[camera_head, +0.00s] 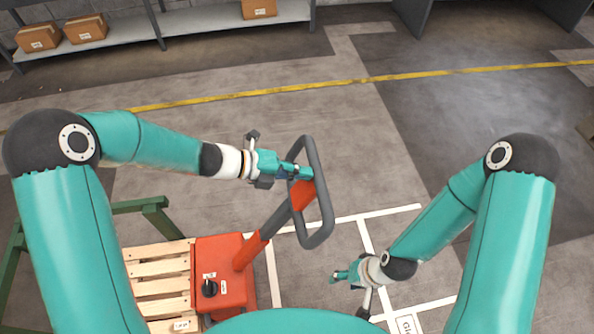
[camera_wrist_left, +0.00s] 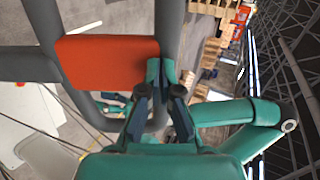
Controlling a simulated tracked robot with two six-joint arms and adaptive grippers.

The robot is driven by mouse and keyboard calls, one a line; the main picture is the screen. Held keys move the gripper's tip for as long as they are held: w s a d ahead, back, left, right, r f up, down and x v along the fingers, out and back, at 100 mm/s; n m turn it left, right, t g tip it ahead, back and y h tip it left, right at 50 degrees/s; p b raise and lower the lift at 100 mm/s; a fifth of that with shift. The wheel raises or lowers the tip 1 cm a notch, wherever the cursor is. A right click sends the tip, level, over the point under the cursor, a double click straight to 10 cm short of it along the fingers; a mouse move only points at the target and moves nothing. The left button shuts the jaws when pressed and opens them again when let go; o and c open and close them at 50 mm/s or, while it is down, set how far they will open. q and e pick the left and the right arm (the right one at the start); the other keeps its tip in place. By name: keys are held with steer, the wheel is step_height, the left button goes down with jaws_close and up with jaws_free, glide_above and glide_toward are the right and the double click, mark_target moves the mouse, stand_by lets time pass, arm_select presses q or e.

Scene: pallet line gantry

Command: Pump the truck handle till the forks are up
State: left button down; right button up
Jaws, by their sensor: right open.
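The truck handle (camera_head: 325,190) is a grey loop on a red shaft, tilted up and to the right from the red pallet truck (camera_head: 235,285). My left gripper (camera_head: 303,172) is at the left bar of the loop and looks shut on it. In the left wrist view its fingers (camera_wrist_left: 160,75) close around a grey bar beside the red handle block (camera_wrist_left: 105,62). My right gripper (camera_head: 338,275) is open and empty, low over the floor to the right of the truck. The forks are hidden under the pallet, so their height cannot be told.
A slatted wooden pallet (camera_head: 160,270) lies left of the truck, with a green frame (camera_head: 153,210) beside it. A shelf (camera_head: 190,20) with cardboard boxes stands at the back. A yellow line (camera_head: 300,88) crosses the floor. The floor beyond the handle is clear.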

arm_select(q)
steer(key=b+x, duration=0.3)
steer(key=x, duration=0.5)
steer(key=shift+d+f, duration=0.2)
steer(key=shift+r, duration=0.1)
